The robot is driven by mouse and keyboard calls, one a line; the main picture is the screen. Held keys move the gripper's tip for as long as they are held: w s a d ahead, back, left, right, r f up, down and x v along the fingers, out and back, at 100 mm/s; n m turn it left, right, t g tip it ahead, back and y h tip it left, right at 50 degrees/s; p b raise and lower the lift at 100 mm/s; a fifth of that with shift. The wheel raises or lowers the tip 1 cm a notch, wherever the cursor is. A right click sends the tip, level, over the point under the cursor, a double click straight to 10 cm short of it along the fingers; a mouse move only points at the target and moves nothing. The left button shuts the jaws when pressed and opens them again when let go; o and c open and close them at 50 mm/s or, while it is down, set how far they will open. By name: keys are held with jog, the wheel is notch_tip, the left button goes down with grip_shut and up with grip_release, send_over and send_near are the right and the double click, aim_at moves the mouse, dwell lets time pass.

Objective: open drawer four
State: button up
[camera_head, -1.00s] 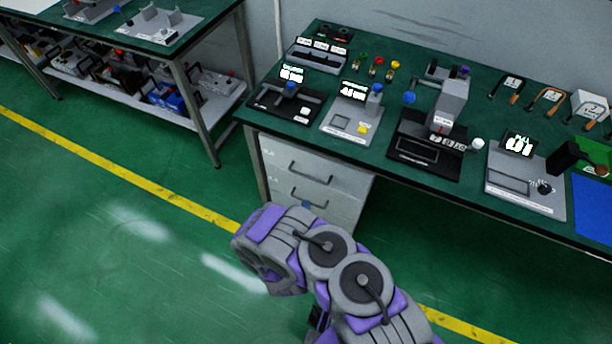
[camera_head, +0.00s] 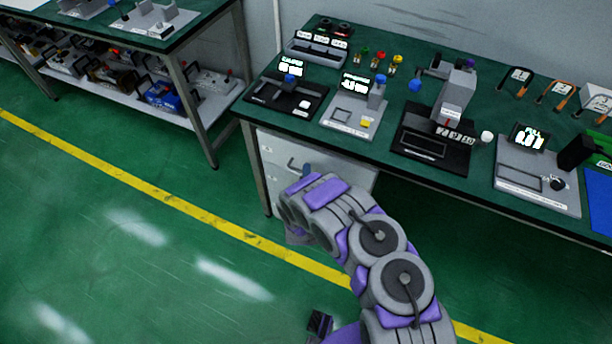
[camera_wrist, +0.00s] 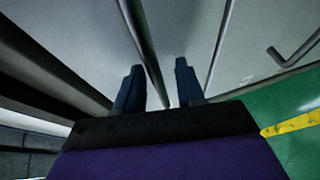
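A white drawer cabinet (camera_head: 345,177) stands under the left end of the green bench. Its upper handle (camera_head: 293,164) shows just left of my gripper (camera_head: 306,171); my arm hides the lower drawers. Drawer numbers are not readable. In the wrist view, my gripper (camera_wrist: 158,88) has its two dark blue fingers apart. A long dark bar (camera_wrist: 143,40), apparently a drawer handle, runs between them with room on each side; I cannot tell whether either finger touches it. Another handle (camera_wrist: 291,56) shows at the right on a neighbouring drawer front, apart from the fingers.
The green workbench (camera_head: 300,122) overhangs the cabinet and carries several instruments, such as a grey scale (camera_head: 352,117) and a black-based press (camera_head: 437,150). A second bench (camera_head: 190,60) with a loaded shelf stands at the left. The floor (camera_head: 150,250) before the cabinet is clear.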

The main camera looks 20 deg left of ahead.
jog(key=shift+w, duration=0.2)
jog(key=shift+s, duration=0.1)
grip_shut()
jog(key=shift+f, duration=0.1)
dwell(0.4)
